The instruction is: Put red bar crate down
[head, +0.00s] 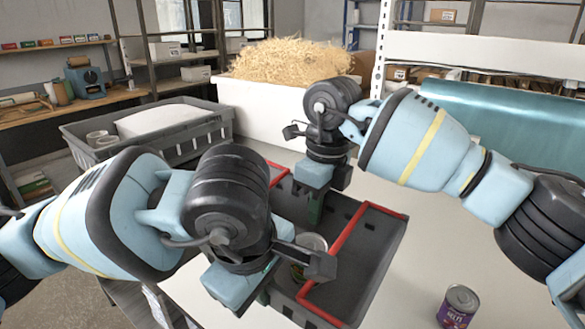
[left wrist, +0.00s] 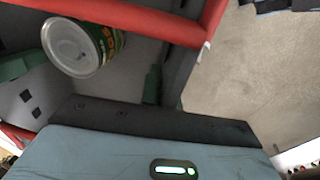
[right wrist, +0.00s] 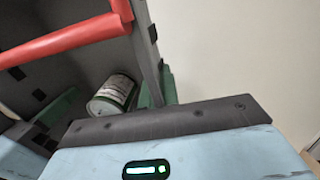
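The red bar crate (head: 378,268) is dark grey with red bars along its top edges, and sits between my two arms at the white table in the head view. A can (head: 312,243) is inside it; the left wrist view shows a can (left wrist: 85,45) and the right wrist view shows one (right wrist: 113,94). My left gripper (head: 264,296) is at its near left end; my right gripper (head: 316,207) is at its far end. In the wrist views, green fingertips pinch the crate's walls. Whether its underside touches the table is hidden.
A purple-labelled can (head: 459,306) stands on the white table (head: 415,225), right of the crate. A grey crate (head: 178,145) is at the back left. A white bin of wood shavings (head: 262,112) stands behind. A teal roll (head: 515,122) is at the back right.

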